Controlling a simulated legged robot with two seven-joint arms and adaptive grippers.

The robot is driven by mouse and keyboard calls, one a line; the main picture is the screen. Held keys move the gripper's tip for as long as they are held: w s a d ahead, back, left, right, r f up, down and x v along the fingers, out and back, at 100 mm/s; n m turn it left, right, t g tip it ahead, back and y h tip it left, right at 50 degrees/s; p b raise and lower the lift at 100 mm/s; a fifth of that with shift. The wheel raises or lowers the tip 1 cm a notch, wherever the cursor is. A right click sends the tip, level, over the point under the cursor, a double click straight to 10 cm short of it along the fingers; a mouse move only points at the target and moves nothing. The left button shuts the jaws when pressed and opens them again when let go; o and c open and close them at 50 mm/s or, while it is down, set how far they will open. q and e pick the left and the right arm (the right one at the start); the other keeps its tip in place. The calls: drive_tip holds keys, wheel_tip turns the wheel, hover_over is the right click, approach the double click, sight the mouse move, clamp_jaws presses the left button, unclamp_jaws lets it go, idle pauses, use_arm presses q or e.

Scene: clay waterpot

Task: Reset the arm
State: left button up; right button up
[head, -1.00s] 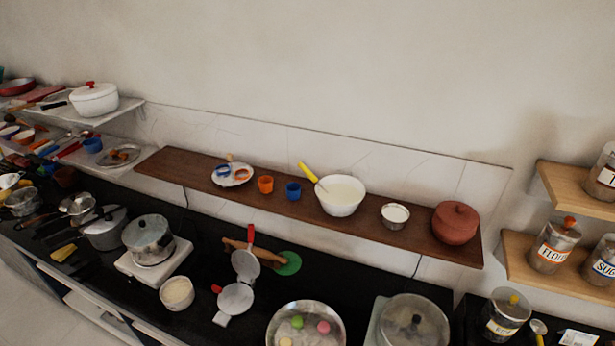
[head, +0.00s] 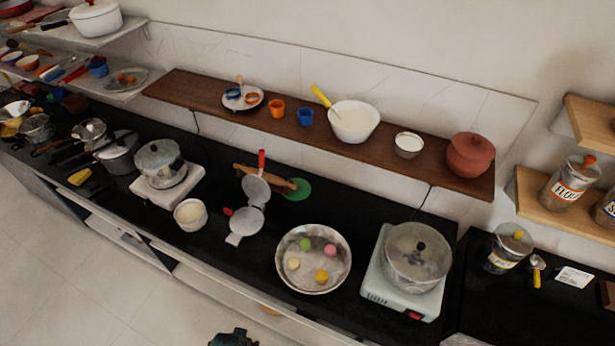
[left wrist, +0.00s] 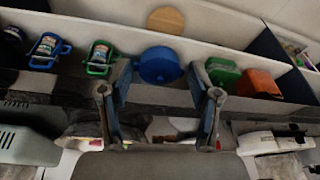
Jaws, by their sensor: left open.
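My left gripper (left wrist: 160,92) shows in the left wrist view, with its two fingers apart and nothing between them. A round blue pot (left wrist: 160,65) stands on a shelf beyond the gap between the fingers, apart from them. My right gripper is not in view.
A black counter (head: 345,205) holds a steel bowl (head: 313,259) with coloured balls, a glass-lidded pot (head: 417,257) on a pale stove (head: 401,300), and other cookware. Jars stand at the right. Tiled floor (head: 110,290) at the lower left is clear.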

use_arm(q)
drive_tip(key=s+f+g+b, duration=0.1)
drive_tip(key=s+f+b, duration=0.15)
drive_tip(key=f, duration=0.95)
drive_tip(key=s+f+b, duration=0.1)
drive_tip(key=s+f, duration=0.2)
drive_tip(key=f, duration=0.9)
drive_tip(key=s+a+f+g+b, duration=0.1)
drive_tip(key=s+a+f+b, duration=0.1)
drive_tip(key=s+f, duration=1.2)
drive_tip(key=shift+s+a+f, duration=0.35)
drive_tip(key=shift+s+a, duration=0.35)
drive_tip(key=shift+s, duration=0.1)
